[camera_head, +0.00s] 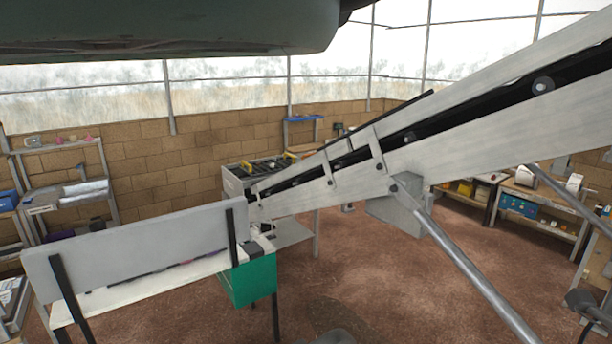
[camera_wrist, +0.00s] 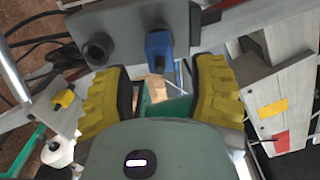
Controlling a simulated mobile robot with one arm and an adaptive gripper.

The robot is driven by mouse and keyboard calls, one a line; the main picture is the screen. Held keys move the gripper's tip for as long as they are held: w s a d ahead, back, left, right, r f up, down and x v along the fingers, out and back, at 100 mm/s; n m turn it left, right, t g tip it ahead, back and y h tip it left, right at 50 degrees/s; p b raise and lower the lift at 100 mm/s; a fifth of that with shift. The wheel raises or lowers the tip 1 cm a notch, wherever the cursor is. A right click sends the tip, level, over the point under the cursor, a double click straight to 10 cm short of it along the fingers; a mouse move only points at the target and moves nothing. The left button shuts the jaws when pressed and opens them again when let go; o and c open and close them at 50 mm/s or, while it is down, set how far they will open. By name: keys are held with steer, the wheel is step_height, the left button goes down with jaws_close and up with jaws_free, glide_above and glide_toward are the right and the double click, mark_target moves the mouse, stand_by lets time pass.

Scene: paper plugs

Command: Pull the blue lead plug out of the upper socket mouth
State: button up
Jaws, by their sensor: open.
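In the wrist view the blue lead plug (camera_wrist: 159,50) sits against a grey panel (camera_wrist: 130,22), with its body pointing down toward my gripper. A round black socket mouth (camera_wrist: 98,51) is on the same panel to its left. Which mouth is the upper one I cannot tell. My gripper (camera_wrist: 160,78) is open and empty, with one yellow, black-padded finger on each side. The plug lies beyond the gap between the fingertips, apart from both. In the head view I cannot make out the plug or my gripper.
Dark cables (camera_wrist: 35,40) run at the left of the wrist view. A pale plate with yellow and red tags (camera_wrist: 281,141) is close at the right. In the head view a long white sloping beam (camera_head: 480,140) crosses the right side, and a green bin (camera_head: 250,280) hangs at a bench.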

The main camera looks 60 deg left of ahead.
steer(key=shift+w+d, duration=0.1)
steer(key=shift+w+b, duration=1.45)
steer(key=shift+w, duration=0.45)
steer(key=shift+o, duration=0.2)
jaws_close()
stand_by(0.5)
